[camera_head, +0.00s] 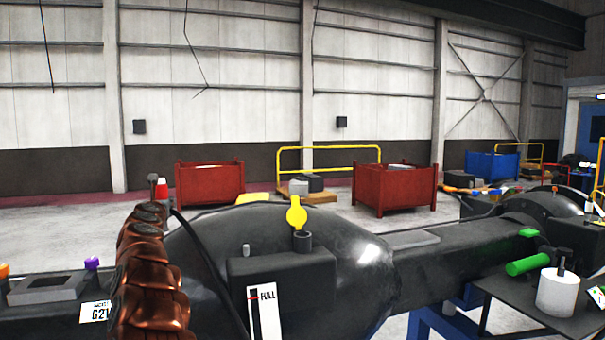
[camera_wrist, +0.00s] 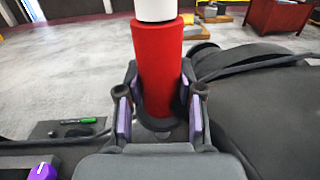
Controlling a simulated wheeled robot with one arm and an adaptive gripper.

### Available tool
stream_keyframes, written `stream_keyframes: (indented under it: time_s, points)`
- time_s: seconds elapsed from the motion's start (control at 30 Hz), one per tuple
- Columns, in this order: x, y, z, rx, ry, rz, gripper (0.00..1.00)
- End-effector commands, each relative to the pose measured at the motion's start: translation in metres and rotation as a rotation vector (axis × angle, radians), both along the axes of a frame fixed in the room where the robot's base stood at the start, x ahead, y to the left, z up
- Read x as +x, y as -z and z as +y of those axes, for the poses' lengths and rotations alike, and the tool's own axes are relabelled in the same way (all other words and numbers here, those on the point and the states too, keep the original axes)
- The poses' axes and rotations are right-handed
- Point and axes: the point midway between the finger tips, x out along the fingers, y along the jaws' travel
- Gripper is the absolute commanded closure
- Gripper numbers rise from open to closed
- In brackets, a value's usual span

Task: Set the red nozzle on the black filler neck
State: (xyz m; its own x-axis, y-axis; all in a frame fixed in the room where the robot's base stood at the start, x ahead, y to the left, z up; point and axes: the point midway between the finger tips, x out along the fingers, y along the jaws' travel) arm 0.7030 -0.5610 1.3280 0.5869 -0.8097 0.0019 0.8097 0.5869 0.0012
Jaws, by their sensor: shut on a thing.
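The red nozzle (camera_wrist: 158,65) stands roughly upright between the purple-padded fingers of my gripper (camera_wrist: 160,112), which is shut on it. Its upper end is white in the wrist view. In the head view the red nozzle (camera_head: 161,190) shows small, just above my copper-coloured arm, which hides most of my gripper. The black filler neck (camera_head: 303,241) is a short open ring on top of the dark casting, right of the nozzle and apart from it. A yellow cap (camera_head: 296,213) stands raised behind the neck.
A dark hose (camera_head: 205,262) runs from near the nozzle over the casting. A FULL gauge (camera_head: 264,312) stands on the casting's front. A green cylinder (camera_head: 527,264) and a white container (camera_head: 556,293) are at right. Red bins (camera_head: 395,193) stand beyond on open floor.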

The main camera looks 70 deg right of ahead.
Motion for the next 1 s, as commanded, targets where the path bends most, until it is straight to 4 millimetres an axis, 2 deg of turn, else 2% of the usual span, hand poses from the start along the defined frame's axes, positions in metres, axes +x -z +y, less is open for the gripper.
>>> stream_keyframes:
  time_s: [0.03, 0.3, 0.47, 0.6, 0.8, 1.0]
  points:
    - [-0.013, -0.010, -0.013, -0.005, 0.052, -0.001, 0.89]
    - [-0.091, -0.034, -0.069, -0.002, 0.335, 0.000, 0.89]
    - [-0.143, -0.046, -0.094, -0.002, 0.506, 0.000, 0.89]
    - [-0.198, -0.060, -0.111, -0.002, 0.682, -0.001, 0.89]
    - [-0.281, -0.078, -0.120, -0.001, 0.943, 0.000, 0.89]
    - [-0.350, -0.088, -0.113, 0.001, 1.165, -0.001, 0.89]
